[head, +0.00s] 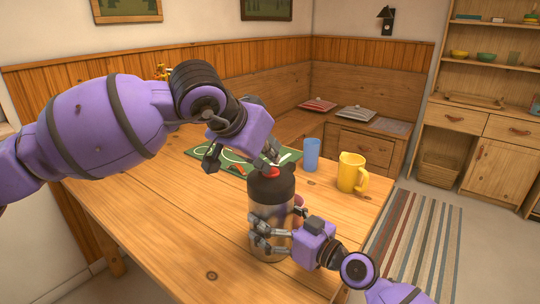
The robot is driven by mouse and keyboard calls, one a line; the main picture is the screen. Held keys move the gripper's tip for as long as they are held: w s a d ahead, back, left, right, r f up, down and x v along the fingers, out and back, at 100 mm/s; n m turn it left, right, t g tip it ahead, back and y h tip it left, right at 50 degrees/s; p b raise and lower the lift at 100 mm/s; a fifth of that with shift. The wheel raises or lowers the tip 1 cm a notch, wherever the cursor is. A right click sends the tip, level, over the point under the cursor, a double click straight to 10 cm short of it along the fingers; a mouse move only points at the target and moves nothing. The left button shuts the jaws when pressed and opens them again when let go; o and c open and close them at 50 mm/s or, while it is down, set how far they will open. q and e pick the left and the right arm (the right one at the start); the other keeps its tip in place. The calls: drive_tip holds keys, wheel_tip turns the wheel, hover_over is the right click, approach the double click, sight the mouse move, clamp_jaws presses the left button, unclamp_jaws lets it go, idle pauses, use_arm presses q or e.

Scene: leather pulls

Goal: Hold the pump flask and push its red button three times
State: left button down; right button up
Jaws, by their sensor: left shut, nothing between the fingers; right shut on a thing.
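The pump flask (270,200) stands upright on the wooden table, with a dark top and a metallic lower body. Its red button (271,172) shows on the top. My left gripper (272,158) is shut and empty, its fingertips at the top of the flask just above the red button. I cannot tell whether they touch the button. My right gripper (262,234) is shut on the flask body, coming from the right, and covers part of its lower half.
A blue cup (311,154) and a yellow pitcher (351,172) stand behind and to the right of the flask. A green patterned mat (203,154) lies behind it, partly hidden by my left arm. The table's (160,215) left and front areas are clear.

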use_arm(q)
wheel_tip(320, 180, up, 4)
drive_tip(key=shift+a+r, duration=0.1)
drive_tip(key=shift+a, duration=0.05)
drive_tip(key=v, duration=0.9)
drive_tip(key=shift+s+a, duration=0.15)
drive_tip(key=shift+s, duration=0.1)
drive_tip(key=shift+r, duration=0.2)
drive_tip(key=shift+s+r, duration=0.3)
drive_tip(key=shift+r, duration=0.45)
